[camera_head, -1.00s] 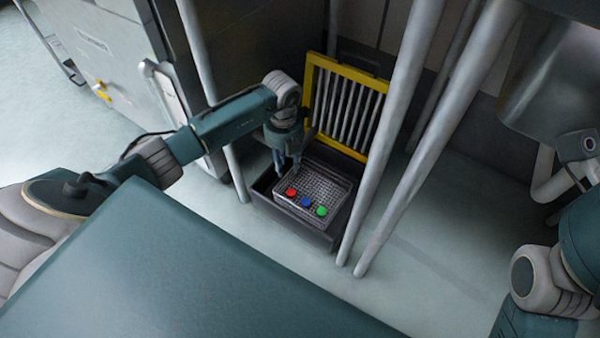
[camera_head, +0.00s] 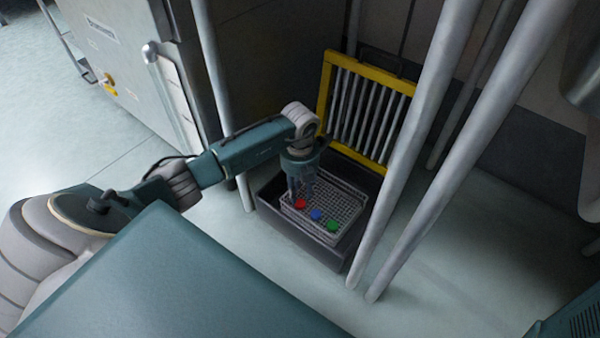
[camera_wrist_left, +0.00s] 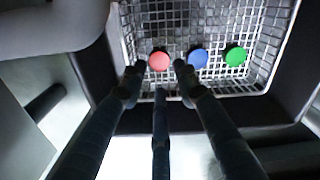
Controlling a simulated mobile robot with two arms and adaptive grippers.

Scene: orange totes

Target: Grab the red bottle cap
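The red bottle cap (camera_head: 300,204) lies in a wire mesh basket (camera_head: 345,187) inside a dark bin. In the left wrist view the red cap (camera_wrist_left: 159,61) is the leftmost of three caps. My left gripper (camera_head: 301,188) points down over the basket, just above the red cap. In the left wrist view its three fingers (camera_wrist_left: 158,76) are spread, with the red cap showing between the two upper fingertips. Nothing is held. Whether a fingertip touches the cap or basket I cannot tell. My right gripper is not in view.
A blue cap (camera_head: 316,215) and a green cap (camera_head: 333,226) lie right of the red one. The dark bin (camera_head: 300,245) surrounds the basket. A yellow-framed grille (camera_head: 368,110) stands behind. Metal poles (camera_head: 425,140) rise close on the right and another (camera_head: 222,110) on the left.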

